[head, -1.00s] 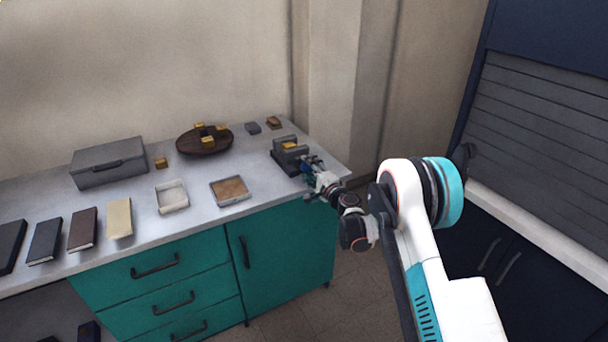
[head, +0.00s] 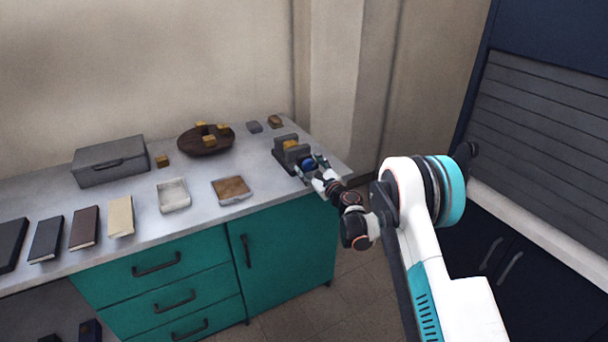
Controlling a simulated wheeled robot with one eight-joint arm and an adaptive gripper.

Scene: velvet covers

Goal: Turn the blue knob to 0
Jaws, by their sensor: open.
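The blue knob (head: 309,164) shows on the front of a small dark grey device (head: 284,146) at the right end of the counter. The device has a yellow part (head: 290,145) on it. My gripper (head: 316,168) is open, right at the knob's right side and in front of it. I cannot tell whether its fingers touch the knob. The knob's setting and any 0 mark are too small to read.
The device stands close to the counter's right edge.

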